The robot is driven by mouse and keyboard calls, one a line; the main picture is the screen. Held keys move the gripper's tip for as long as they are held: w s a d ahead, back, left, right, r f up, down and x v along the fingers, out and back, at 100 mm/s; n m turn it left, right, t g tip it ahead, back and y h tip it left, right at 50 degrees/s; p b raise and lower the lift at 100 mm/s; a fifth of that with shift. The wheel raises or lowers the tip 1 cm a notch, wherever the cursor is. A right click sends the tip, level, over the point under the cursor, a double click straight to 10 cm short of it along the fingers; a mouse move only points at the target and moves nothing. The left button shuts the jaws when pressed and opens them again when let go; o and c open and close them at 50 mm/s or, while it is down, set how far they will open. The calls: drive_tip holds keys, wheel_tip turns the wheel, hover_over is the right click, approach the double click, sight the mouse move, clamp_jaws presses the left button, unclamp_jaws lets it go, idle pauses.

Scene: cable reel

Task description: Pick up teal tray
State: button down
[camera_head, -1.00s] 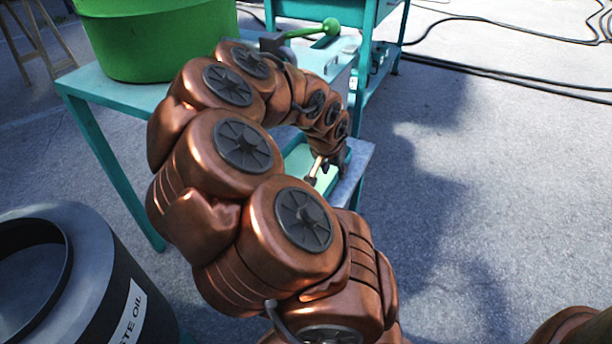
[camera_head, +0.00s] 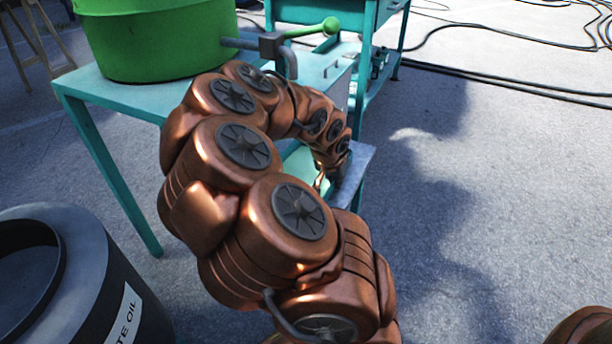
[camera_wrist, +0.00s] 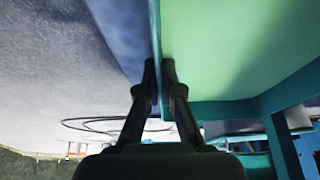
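The teal tray (camera_wrist: 215,50) fills the upper right of the wrist view, its pale green inside facing the camera. Its thin side wall runs down between the fingers of my gripper (camera_wrist: 159,72). One finger is on each side of this wall, and the fingertips are close together with the wall filling the narrow gap. In the head view the tray (camera_head: 300,165) shows only as a pale green patch behind my arm, on a low grey-blue surface. My gripper (camera_head: 322,180) is small there, at the tray's right side, and mostly hidden by my arm.
A teal table (camera_head: 88,82) carries a large green tub (camera_head: 160,42) and a green-knobbed crank handle (camera_head: 310,30). A dark waste oil drum (camera_head: 85,275) stands at lower left. Black cables (camera_head: 500,82) lie on the floor. Open floor lies to the right.

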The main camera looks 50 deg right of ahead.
drive_tip(key=shift+r, duration=0.1)
idle(0.7)
drive_tip(key=shift+r+p, duration=1.85)
drive_tip(key=shift+r, duration=2.95)
drive_tip(key=shift+r, duration=0.1)
